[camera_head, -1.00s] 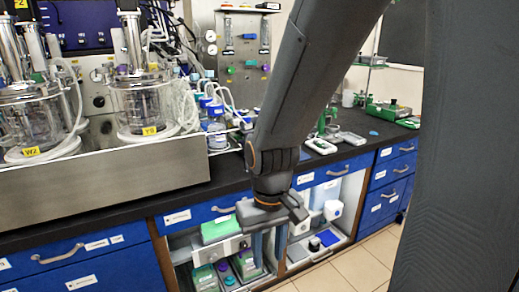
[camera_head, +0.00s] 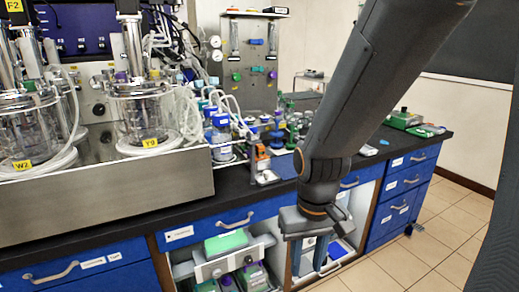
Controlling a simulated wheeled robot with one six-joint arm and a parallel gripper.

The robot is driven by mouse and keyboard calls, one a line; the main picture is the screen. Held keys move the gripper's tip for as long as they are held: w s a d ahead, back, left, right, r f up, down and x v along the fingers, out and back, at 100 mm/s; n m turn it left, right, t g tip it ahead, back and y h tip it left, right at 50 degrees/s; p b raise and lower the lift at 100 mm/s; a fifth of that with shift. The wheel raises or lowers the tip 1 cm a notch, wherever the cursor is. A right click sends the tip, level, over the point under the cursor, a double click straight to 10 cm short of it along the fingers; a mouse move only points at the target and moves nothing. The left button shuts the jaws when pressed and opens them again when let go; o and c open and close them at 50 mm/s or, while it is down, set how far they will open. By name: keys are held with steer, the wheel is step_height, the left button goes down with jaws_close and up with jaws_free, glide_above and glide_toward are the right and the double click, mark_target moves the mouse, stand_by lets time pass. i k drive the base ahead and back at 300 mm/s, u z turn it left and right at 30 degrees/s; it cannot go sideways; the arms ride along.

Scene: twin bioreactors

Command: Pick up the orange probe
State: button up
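A small orange item (camera_head: 262,154) stands upright on the black bench, among bottles to the right of the steel bioreactor trough. It is too small to tell for sure whether it is the orange probe. My gripper (camera_head: 309,257) hangs in front of the bench's lower front, below the bench top and right of the orange item. Its two fingers point down and stand apart with nothing seen between them. My arm hides part of the bench top behind it.
Twin bioreactors stand in a steel trough (camera_head: 110,200) at the left. Blue-capped bottles (camera_head: 221,135) crowd the bench beside it. Below are blue drawers (camera_head: 227,222) and open shelves with a green-topped box (camera_head: 226,242).

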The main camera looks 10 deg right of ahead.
mark_target(260, 147)
steer(key=u, duration=0.45)
steer(key=i, duration=0.45)
steer(key=z, duration=0.35)
